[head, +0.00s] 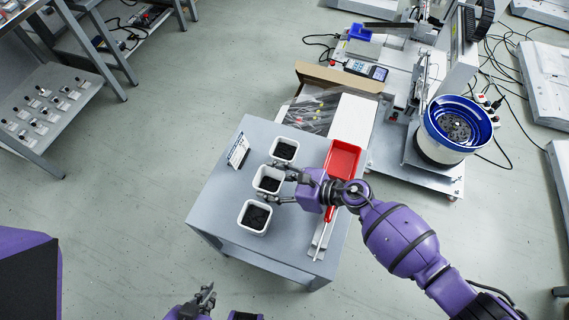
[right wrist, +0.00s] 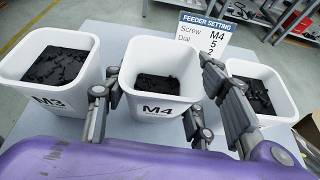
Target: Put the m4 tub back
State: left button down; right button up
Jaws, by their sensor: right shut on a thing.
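The M4 tub (head: 268,180), white with dark screws inside, is the middle of three tubs in a row on the grey table (head: 215,190). Its M4 label shows in the right wrist view (right wrist: 160,109). My right gripper (head: 283,185) is shut on it, with fingers (right wrist: 155,108) on either side. The tub is upright; I cannot tell whether its base touches the table. The M3 tub (head: 255,216) stands nearer, on the left in the wrist view (right wrist: 60,97). My left gripper (head: 207,297) is low in the head view, away from the table; its opening is unclear.
A third white tub (head: 284,149) stands beyond the M4 tub, its label hidden by a finger. A feeder-setting sign (head: 238,151) reading M4 stands behind the row. A red tray (head: 342,160) and a screwdriver (head: 326,227) lie to the right.

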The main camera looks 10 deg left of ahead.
jog(key=shift+f, duration=0.1)
jog(key=o, duration=0.8)
jog(key=shift+f, duration=0.15)
jog(key=o, duration=0.5)
jog(key=shift+r, duration=0.2)
jog(key=shift+d+r, duration=0.1)
jog(key=shift+r, duration=0.15)
jog(key=v, duration=1.1)
jog(key=shift+d, duration=0.35)
jog(key=shift+s, duration=0.1)
